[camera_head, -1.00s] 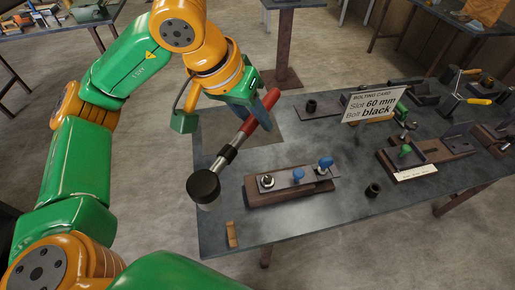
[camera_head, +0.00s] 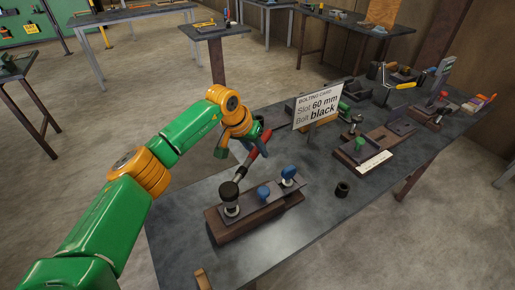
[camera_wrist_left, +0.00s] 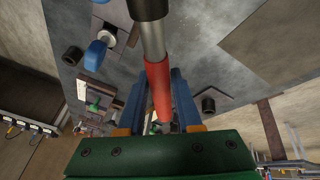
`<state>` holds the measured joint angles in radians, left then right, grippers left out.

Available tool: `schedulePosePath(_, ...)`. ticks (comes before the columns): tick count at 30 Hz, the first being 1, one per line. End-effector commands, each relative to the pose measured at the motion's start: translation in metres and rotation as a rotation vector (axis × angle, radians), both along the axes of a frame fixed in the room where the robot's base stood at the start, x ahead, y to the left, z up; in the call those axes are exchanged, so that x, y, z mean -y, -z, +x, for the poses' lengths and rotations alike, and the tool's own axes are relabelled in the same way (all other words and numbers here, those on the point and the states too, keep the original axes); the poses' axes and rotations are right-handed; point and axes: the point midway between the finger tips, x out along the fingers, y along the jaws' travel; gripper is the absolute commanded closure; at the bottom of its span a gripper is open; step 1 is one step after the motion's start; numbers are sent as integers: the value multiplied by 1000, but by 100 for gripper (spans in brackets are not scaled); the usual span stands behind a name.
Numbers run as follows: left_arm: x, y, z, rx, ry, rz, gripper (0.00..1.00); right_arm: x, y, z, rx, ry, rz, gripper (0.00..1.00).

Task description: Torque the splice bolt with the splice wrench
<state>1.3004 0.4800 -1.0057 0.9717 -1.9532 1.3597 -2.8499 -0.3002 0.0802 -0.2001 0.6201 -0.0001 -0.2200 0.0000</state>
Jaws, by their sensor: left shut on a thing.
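The splice wrench has a red handle (camera_head: 262,142), a grey shaft and a black head (camera_head: 229,190). My left gripper (camera_head: 250,138) is shut on the red handle, which shows between its blue fingers in the left wrist view (camera_wrist_left: 157,88). The splice fixture (camera_head: 226,232) is a brown block under a steel plate. The wrench head stands over the left end of that plate, with its silver lower part (camera_head: 231,209) where the splice bolt sits. The bolt is hidden, and I cannot tell whether the socket is fully seated. My right gripper is out of view.
The bolting card (camera_head: 318,107) reads slot 60 mm, bolt black. A dark ring (camera_head: 342,189) and a green-knobbed fixture (camera_head: 376,153) are further right.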

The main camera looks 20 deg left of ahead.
Motion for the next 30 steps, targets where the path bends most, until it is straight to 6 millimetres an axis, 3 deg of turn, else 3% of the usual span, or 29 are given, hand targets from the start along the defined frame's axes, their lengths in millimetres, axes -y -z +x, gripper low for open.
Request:
schedulePosePath(5, -20, 0, 0, 3, -125, 4, 100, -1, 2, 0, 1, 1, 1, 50)
schedulePosePath(11, -70, -1, -9, 3, -466, 6, 100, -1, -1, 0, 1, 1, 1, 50)
schedulePosePath(21, -142, -2, -66, 2, -1087, 9, 100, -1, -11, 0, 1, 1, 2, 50)
schedulePosePath(30, -164, -1, -120, 0, -1488, 7, 100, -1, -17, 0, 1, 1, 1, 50)
